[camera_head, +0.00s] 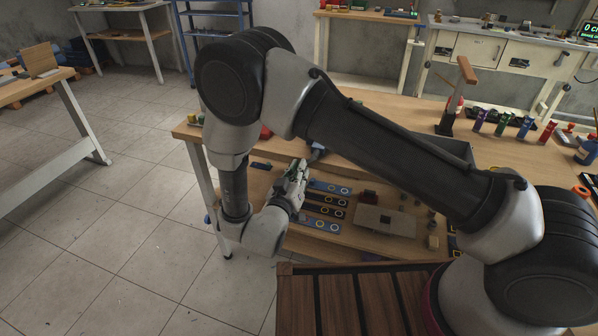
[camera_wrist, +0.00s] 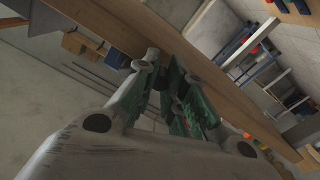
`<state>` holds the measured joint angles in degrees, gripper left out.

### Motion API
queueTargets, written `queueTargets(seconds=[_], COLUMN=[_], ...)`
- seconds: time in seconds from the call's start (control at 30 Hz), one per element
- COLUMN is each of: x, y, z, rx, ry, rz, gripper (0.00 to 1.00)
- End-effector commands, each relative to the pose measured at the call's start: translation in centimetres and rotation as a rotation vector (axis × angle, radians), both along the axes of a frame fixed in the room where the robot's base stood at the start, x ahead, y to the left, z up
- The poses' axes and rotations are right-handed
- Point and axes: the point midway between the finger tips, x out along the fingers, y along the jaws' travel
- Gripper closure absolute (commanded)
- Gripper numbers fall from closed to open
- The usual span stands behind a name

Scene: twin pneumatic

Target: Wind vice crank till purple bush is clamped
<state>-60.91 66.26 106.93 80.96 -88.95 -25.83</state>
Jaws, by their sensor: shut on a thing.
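My gripper (camera_head: 301,168) is at the left part of the wooden workbench, near a small blue-grey piece (camera_head: 316,152) that looks like part of the vice. In the wrist view my gripper (camera_wrist: 163,70) has its green-padded fingers close together, shut on a thin dark part that seems to be the vice crank. The crank is mostly hidden by the fingers. The vice body and its jaws are hidden behind my arm and gripper. I cannot make out the purple bush, so its state in the vice cannot be told.
Blue and dark strips with rings (camera_head: 325,212) lie right of my gripper. A grey plate (camera_head: 386,221) and small blocks lie farther right. Several coloured tubes (camera_head: 503,124) stand at the back right. A slatted brown wooden surface (camera_head: 340,305) is in front. Open floor lies left.

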Motion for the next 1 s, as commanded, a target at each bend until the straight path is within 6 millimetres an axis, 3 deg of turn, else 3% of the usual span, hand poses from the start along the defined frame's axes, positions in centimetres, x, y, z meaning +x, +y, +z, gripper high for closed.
queueTargets(seconds=[0.33, 0.63, 0.67, 0.8, 1.0], x=[-0.32, -0.36, -0.35, -0.35, -0.34], y=[-0.78, -0.84, -0.83, -0.84, -0.85], z=[-0.78, -0.85, -0.85, -0.84, -0.82], rx=[-0.238, -0.263, -0.263, -0.263, -0.262], ry=[0.088, 0.097, 0.097, 0.097, 0.096], rz=[0.001, 0.001, 0.001, 0.001, 0.001], gripper=[1.00, 1.00, 0.86, 0.64, 0.64])
